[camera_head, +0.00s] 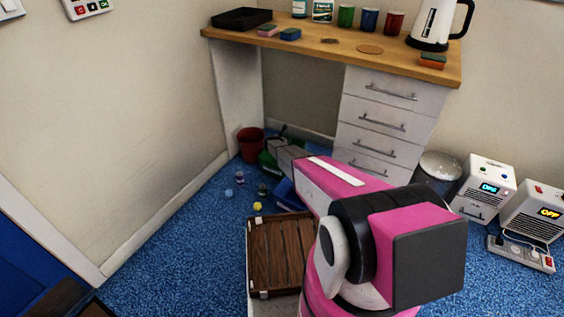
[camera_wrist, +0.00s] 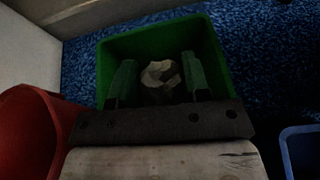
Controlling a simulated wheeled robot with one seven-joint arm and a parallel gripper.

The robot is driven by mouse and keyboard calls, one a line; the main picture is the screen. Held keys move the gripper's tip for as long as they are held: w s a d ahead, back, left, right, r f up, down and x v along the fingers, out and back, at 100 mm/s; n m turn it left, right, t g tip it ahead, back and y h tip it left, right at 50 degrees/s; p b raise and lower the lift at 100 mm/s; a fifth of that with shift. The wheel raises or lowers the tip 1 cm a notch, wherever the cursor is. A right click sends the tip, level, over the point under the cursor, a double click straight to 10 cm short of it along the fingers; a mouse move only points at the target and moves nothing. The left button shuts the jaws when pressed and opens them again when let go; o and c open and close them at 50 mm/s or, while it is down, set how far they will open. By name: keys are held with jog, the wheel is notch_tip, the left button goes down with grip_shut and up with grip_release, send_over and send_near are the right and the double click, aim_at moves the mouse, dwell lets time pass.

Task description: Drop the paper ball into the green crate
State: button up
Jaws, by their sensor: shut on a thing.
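The paper ball (camera_wrist: 160,80) is pale and crumpled, and shows between the two fingers of my gripper (camera_wrist: 159,82) in the wrist view. My gripper is shut on it. The green crate (camera_wrist: 215,50) lies behind and around the ball in that view, with my fingers over its opening. In the head view a small part of the green crate (camera_head: 267,161) shows on the floor under the desk's left side, mostly hidden by my arm. I cannot make out the ball in the head view.
A red bin (camera_head: 250,142) stands left of the green crate, and a blue crate (camera_head: 287,194) to its right. Small litter (camera_head: 257,206) lies on the blue carpet. A wooden slatted box (camera_head: 275,252) is nearer. The desk (camera_head: 330,45) overhangs the crates.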

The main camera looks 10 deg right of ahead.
notch_tip(320, 180, down, 6)
jog(key=shift+r, duration=0.2)
dwell(0.3)
jog(key=o, duration=1)
jog(key=shift+c, duration=0.2)
jog(key=v, duration=1)
jog(key=shift+s+a+r, duration=0.2)
jog(key=shift+s+a, duration=0.05)
